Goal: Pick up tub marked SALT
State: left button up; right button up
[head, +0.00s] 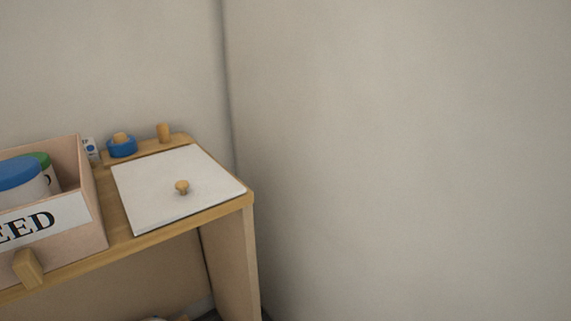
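No tub with a readable SALT mark shows in the head view. Two tubs stand in a pinkish wooden box at the left edge: one with a blue lid (20,173) and one with a green lid (42,159) behind it. Their labels are mostly hidden by the box wall and the picture edge. The box (92,222) carries a white label ending in "EED". Neither of my grippers is in view.
The box stands on a wooden bench (140,243). A white panel with a wooden knob (182,187) lies on its right end. Walls close off back and right.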

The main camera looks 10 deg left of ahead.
aim_at(23, 181)
jog(key=u, duration=1.25)
